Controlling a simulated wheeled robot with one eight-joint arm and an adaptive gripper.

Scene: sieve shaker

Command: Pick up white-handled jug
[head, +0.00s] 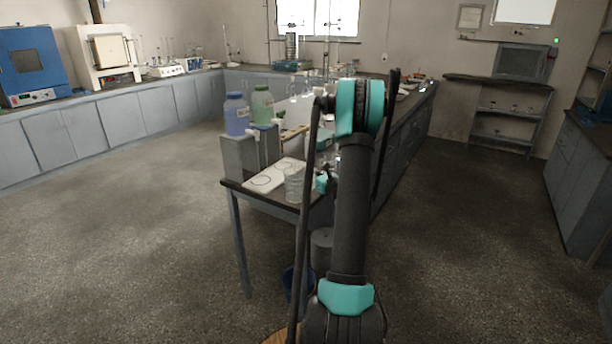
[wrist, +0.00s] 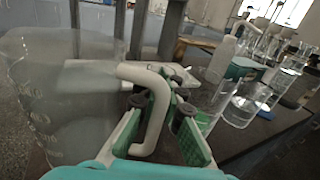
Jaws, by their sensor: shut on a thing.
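The white-handled jug is a large translucent vessel (wrist: 65,95) filling the left side of the wrist view. Its white handle (wrist: 155,108) curves down between the green-padded fingers of my gripper (wrist: 166,110). My gripper is shut on this handle. In the head view the clear jug (head: 294,184) shows at the front edge of the bench, just left of my gripper (head: 323,183), which is partly hidden by my arm. The jug looks roughly upright. I cannot tell whether its base touches the bench top.
A white board (head: 265,182) lies on the bench near the jug. A blue bottle (head: 237,115) and a green bottle (head: 262,104) stand on a grey stand behind. Clear beakers (wrist: 240,108) crowd the dark bench right of my gripper. Open floor lies left of the bench.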

